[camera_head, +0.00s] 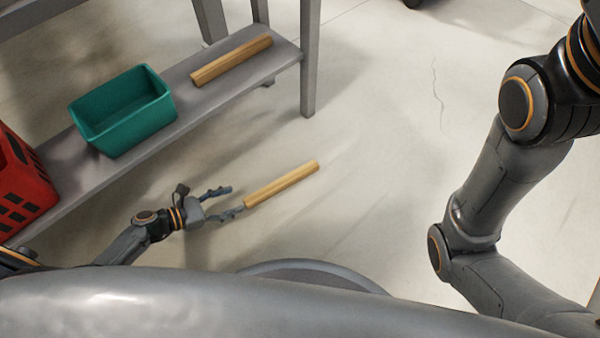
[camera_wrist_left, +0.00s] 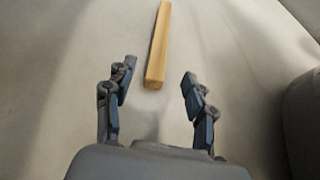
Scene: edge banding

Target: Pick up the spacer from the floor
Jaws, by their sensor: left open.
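The spacer (camera_head: 283,184) is a long wooden bar lying on the floor, right of the shelf. My left gripper (camera_head: 228,201) is low near the floor, open and empty, with its fingertips close to the spacer's near end. In the left wrist view the spacer (camera_wrist_left: 158,48) lies ahead of my left gripper (camera_wrist_left: 156,82), roughly in line with the gap between the two fingers. Its near end is about level with the fingertips in the picture; I cannot tell whether they touch. My right arm shows at the right of the head view, but its gripper is out of sight.
A grey low shelf (camera_head: 225,91) stands at the upper left. It bears a green bin (camera_head: 125,119), a red crate (camera_head: 20,185) and a second wooden bar (camera_head: 231,60). A shelf leg (camera_head: 310,65) stands beyond the spacer. The floor (camera_head: 390,150) to the right is clear.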

